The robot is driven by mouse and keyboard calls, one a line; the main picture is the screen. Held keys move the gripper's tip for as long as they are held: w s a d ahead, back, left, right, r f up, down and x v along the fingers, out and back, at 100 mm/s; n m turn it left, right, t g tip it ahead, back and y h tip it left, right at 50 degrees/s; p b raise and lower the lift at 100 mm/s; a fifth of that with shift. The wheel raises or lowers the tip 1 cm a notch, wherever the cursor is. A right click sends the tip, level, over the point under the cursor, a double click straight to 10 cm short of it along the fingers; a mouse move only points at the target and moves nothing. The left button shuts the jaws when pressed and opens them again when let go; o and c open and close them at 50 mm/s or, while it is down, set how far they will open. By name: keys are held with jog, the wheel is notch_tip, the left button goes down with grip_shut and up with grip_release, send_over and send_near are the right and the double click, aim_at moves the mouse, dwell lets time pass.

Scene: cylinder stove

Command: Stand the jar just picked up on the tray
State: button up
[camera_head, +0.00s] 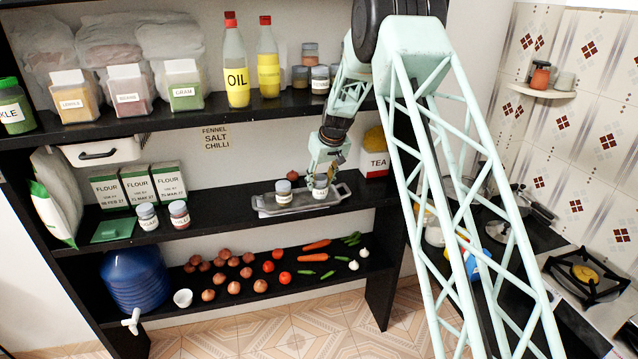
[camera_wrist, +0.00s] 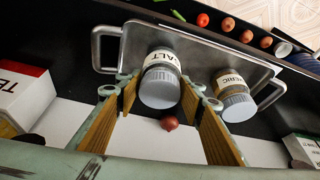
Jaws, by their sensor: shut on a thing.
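The grey tray (camera_head: 340,200) lies on the middle shelf; in the wrist view its bare metal (camera_wrist: 195,52) shows behind two jars. The jar labelled SALT (camera_wrist: 160,80), with a grey lid, is between the fingers of my gripper (camera_wrist: 159,88), which is shut on it. In the head view this jar (camera_head: 320,187) is upright over the tray's right part, under my gripper (camera_head: 322,176). I cannot tell whether its base touches the tray. A second jar, its label ending in ERIC (camera_wrist: 235,97), stands on the tray to its left in the head view (camera_head: 283,192).
A small onion (camera_head: 292,175) lies behind the tray. The TEA box (camera_head: 376,165) is right of the tray. Two more jars (camera_head: 147,217) and the flour packs (camera_head: 138,186) are to the left. The upper shelf (camera_head: 200,116) is above; vegetables lie on the shelf below.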

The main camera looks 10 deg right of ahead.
jog(key=shift+w+a+f, duration=0.1)
jog(key=shift+w+f, duration=0.3)
jog(key=shift+f, duration=0.15)
jog(key=o, duration=0.9)
jog(key=shift+r, duration=0.2)
jog(key=shift+s+r, duration=0.25)
jog(key=shift+r, duration=0.25)
jog(key=shift+v, duration=0.85)
jog(key=s+d, duration=0.1)
jog(key=s, duration=0.3)
jog(key=s+d+b, duration=0.1)
jog(key=s, duration=0.2)
jog(key=s+d, duration=0.1)
jog(key=s, duration=0.3)
jog(key=shift+s+b, duration=0.4)
